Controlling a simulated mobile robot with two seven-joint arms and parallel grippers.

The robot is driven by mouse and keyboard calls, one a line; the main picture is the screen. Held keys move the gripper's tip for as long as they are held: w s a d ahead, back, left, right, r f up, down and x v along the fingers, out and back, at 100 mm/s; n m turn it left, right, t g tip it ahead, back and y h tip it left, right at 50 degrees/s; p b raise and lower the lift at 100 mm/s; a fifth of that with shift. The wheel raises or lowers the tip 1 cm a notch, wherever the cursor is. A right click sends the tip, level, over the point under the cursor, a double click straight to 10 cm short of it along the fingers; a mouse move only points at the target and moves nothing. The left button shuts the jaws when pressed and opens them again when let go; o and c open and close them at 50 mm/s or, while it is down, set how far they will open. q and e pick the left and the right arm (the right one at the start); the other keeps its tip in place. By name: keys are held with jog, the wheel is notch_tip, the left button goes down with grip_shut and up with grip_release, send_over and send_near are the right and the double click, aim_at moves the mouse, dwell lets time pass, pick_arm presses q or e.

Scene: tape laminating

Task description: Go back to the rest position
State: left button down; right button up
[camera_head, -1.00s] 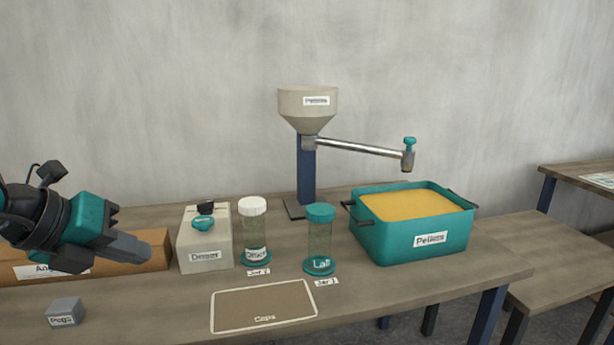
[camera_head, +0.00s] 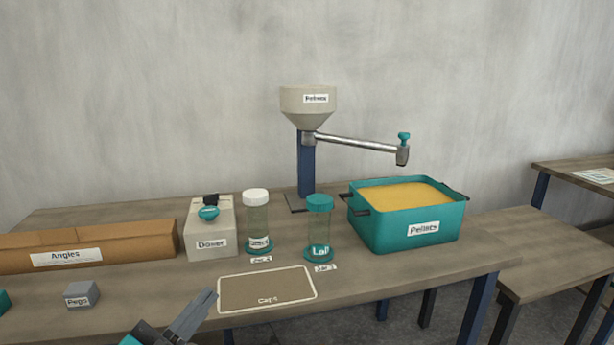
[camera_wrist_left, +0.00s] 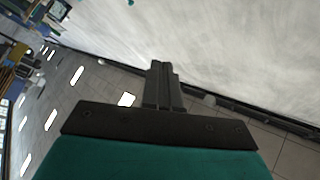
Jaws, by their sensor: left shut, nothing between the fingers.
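My left gripper (camera_head: 208,297) shows at the bottom of the head view, in front of the table's front edge and left of the caps mat. Its grey fingers are shut and hold nothing. In the left wrist view the fingers (camera_wrist_left: 162,84) lie together, with only floor and wall beyond them. The rest of the left arm is cut off by the bottom of the head view. My right gripper is in neither view.
On the table (camera_head: 120,285) stand a cardboard box (camera_head: 130,240), a grey block (camera_head: 82,294), a dosing box (camera_head: 210,228), two jars (camera_head: 257,215) (camera_head: 319,222), a hopper stand (camera_head: 307,165) and a teal pellet bin (camera_head: 385,232). The caps mat (camera_head: 265,289) lies bare.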

pick_arm(q)
notch_tip(320, 180, down, 13)
jog(key=s+a+n+g+y, duration=0.2)
jog(key=s+n+y, duration=0.1)
jog(key=n+y, duration=0.45)
jog(key=s+d+f+n+g, duration=0.2)
jog(key=s+f+n+g, duration=0.35)
jog(key=s+f, duration=0.5)
notch_tip(320, 180, up, 10)
jog(key=a+m+y+p, duration=0.1)
jog(key=a+y+p, duration=0.1)
jog(key=p, duration=1.4)
jog(key=shift+w+a, duration=0.25)
jog(key=shift+a, duration=0.2)
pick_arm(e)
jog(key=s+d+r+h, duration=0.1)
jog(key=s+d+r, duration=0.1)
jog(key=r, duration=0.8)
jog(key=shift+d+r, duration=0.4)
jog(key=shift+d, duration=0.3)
pick_arm(q)
jog(key=shift+f+g, duration=0.15)
jog(key=shift+g, duration=0.1)
